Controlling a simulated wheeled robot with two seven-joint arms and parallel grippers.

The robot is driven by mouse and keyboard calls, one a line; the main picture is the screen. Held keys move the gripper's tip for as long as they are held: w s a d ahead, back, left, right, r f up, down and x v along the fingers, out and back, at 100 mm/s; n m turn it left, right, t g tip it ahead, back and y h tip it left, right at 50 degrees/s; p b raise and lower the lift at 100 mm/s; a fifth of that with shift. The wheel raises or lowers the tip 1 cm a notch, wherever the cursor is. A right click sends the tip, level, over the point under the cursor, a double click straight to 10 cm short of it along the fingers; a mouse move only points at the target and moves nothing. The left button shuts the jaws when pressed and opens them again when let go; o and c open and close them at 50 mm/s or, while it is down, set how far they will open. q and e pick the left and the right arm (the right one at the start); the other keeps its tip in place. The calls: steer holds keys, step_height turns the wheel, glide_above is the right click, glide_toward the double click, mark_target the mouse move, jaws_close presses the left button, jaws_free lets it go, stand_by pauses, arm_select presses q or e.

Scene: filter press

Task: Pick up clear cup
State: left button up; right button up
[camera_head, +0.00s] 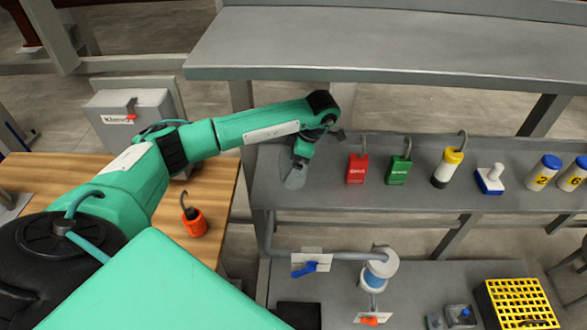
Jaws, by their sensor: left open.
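My left arm reaches from the left over the grey shelf, and its gripper (299,161) points down near the shelf's left end. A pale grey, see-through shape (293,180) shows right below the gripper and looks like the clear cup. The gripper hides its upper part. The gripper is open; I cannot tell whether its fingers are around the cup or just above it. My right gripper is not in view.
On the shelf (330,197), a red container (357,168) and a green container (399,170) stand right of the gripper. Farther right are a yellow-topped bottle (447,168) and numbered bottles (543,172). An orange bottle (194,222) stands on the wooden table (222,190). A yellow rack (520,303) is lower right.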

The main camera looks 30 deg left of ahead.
arm_select(q)
steer(key=shift+f, duration=0.2)
steer(key=shift+c, duration=0.4)
steer(key=c, duration=0.9)
steer(key=shift+c, duration=0.2)
step_height(320, 180, up, 10)
steer(key=shift+b, duration=0.45)
